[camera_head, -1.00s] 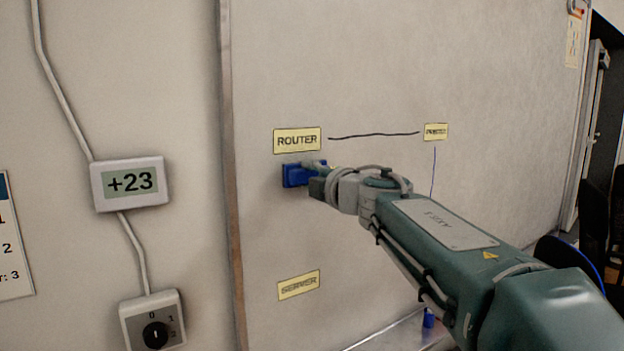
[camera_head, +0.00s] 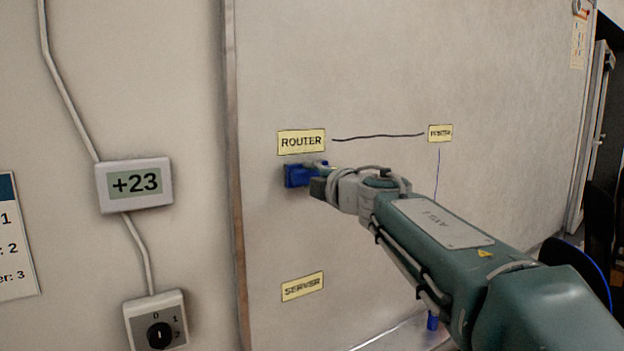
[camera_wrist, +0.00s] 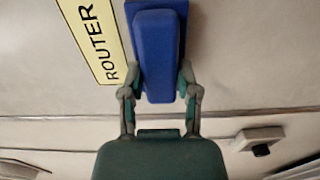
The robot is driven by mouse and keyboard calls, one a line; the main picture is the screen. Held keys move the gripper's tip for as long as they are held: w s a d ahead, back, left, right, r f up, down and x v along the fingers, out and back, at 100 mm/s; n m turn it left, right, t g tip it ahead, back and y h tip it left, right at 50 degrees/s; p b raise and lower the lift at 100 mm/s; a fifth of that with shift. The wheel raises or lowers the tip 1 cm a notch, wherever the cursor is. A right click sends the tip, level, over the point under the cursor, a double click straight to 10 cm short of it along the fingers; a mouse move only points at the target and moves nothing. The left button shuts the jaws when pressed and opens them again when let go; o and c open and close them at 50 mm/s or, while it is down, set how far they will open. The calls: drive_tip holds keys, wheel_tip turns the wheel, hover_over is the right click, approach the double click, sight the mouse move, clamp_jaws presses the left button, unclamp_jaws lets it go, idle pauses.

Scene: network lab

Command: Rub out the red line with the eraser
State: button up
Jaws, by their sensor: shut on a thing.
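My gripper (camera_head: 318,178) is shut on a blue eraser (camera_head: 297,175) just below the yellow ROUTER label (camera_head: 301,142) on the whiteboard (camera_head: 330,60). In the wrist view the eraser (camera_wrist: 158,55) sits between the two fingers (camera_wrist: 160,92), close to the board; whether it touches cannot be told. The ROUTER label (camera_wrist: 92,38) is beside it. No red line shows in any view; the area behind the eraser and arm is hidden. A black line (camera_head: 378,137) runs from ROUTER to a smaller label (camera_head: 440,133), and a thin blue line (camera_head: 437,172) goes down from that label.
A SERVER label (camera_head: 302,286) is lower on the board. A +23 display (camera_head: 135,184) and a rotary switch (camera_head: 157,322) are on the wall left of the board's edge. A blue object (camera_head: 433,321) is near the tray (camera_head: 400,335). Dark chairs (camera_head: 590,245) stand at right.

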drive_tip(key=shift+w+a, duration=0.2)
drive_tip(key=shift+w, duration=0.15)
drive_tip(key=shift+s+r, duration=0.1)
drive_tip(key=shift+r, duration=1.25)
drive_tip(key=shift+f, duration=1.4)
drive_tip(key=shift+v, duration=2.9)
drive_tip(key=v, duration=0.3)
